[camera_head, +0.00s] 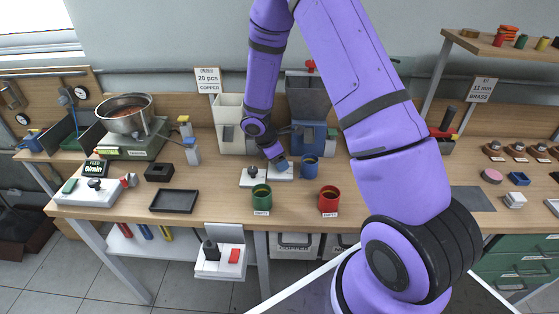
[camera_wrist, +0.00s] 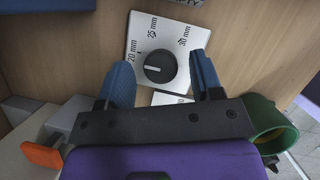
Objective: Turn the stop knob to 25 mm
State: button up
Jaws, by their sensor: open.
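The stop knob (camera_wrist: 160,66) is a round black dial with a white pointer line, on a white plate (camera_wrist: 138,82) marked 20 mm, 25 mm and 30 mm. Its pointer points left in the wrist view, to the 20 mm side and away from the 25 mm mark. My gripper (camera_wrist: 162,74) is open, with one blue finger to each side of the knob in that view. No contact with the knob shows. In the head view my gripper (camera_head: 281,164) is low over the bench near two small white plates, and its fingers are partly hidden.
In the head view a green cup (camera_head: 261,197) and a red cup (camera_head: 329,200) stand in front, and a blue cup (camera_head: 309,167) stands right of my gripper. The green cup's rim (camera_wrist: 272,126) shows lower right in the wrist view. Hoppers (camera_head: 232,125) stand behind.

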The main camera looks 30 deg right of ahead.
jog(key=shift+d+f, duration=0.1)
jog(key=shift+f, duration=0.1)
jog(key=c, duration=0.9)
jog(key=m+g, duration=0.1)
jog(key=m, duration=0.2)
jog(key=m+g+y, duration=0.1)
jog(key=m, duration=0.2)
jog(key=shift+w, duration=0.1)
jog(key=m+y, duration=0.1)
jog(key=m, duration=0.1)
jog(key=m+g+y, duration=0.1)
jog(key=m, duration=0.2)
jog(key=shift+d, duration=0.1)
jog(key=shift+m, duration=0.5)
